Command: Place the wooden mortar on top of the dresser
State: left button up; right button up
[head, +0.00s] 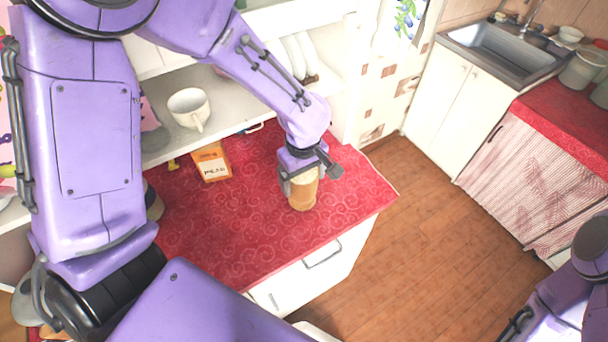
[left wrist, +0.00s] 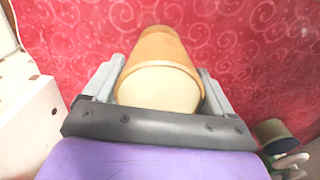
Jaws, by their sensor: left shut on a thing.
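The wooden mortar (head: 303,188) is a light tan, cup-shaped piece over the red patterned top of the white dresser (head: 240,228). My left gripper (head: 301,176) comes down on it from above and is shut on it. In the left wrist view the mortar (left wrist: 160,75) sits between the two grey fingers of the left gripper (left wrist: 160,90), with the red top (left wrist: 260,70) behind it. I cannot tell whether its base touches the top. Part of my right arm shows at the lower right of the head view, but its gripper fingers are not clearly seen.
An orange-and-white box (head: 212,162) stands on the red top, left of the mortar. A white cup (head: 188,108) is on the shelf behind. The red top is clear between box and mortar and toward the front. A sink (head: 500,50) is across the wooden floor.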

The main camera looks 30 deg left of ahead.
pick_arm(q)
jog(key=shift+f, duration=0.1)
jog(key=o, duration=1.2)
jog(key=shift+f, duration=0.15)
jog(key=shift+o, duration=1)
jog(key=shift+w, duration=0.2)
notch_tip(320, 180, up, 12)
jog(key=shift+r, duration=0.25)
jog(key=shift+s, duration=0.1)
